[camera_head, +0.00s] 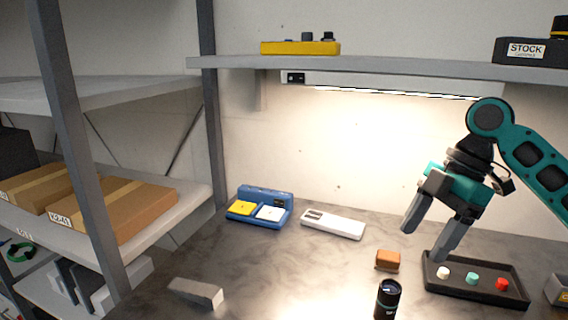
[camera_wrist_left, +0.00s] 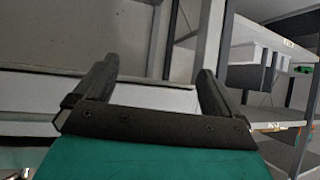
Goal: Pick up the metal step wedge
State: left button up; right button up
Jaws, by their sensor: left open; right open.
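A grey metal wedge (camera_head: 197,292), which I take to be the step wedge, lies on the worktop at the lower left of the head view. Its steps cannot be made out. My right gripper (camera_head: 424,243) is open and empty, well to the right of the wedge and above the worktop, beside a black tray. My left gripper (camera_wrist_left: 157,68) is open with nothing between its fingers in the left wrist view. It is outside the head view, and the wedge does not show in the left wrist view.
The black tray (camera_head: 438,284) holds white, teal and red pieces. A dark cylinder (camera_head: 387,299), a brown block (camera_head: 388,260), a white device (camera_head: 333,223) and a blue case (camera_head: 264,205) stand on the worktop (camera_head: 290,270). A shelf post (camera_head: 75,140) rises at left. Worktop around the wedge is clear.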

aim_at(209, 296)
jog(key=k+j, duration=0.75)
jog(key=k, duration=0.1)
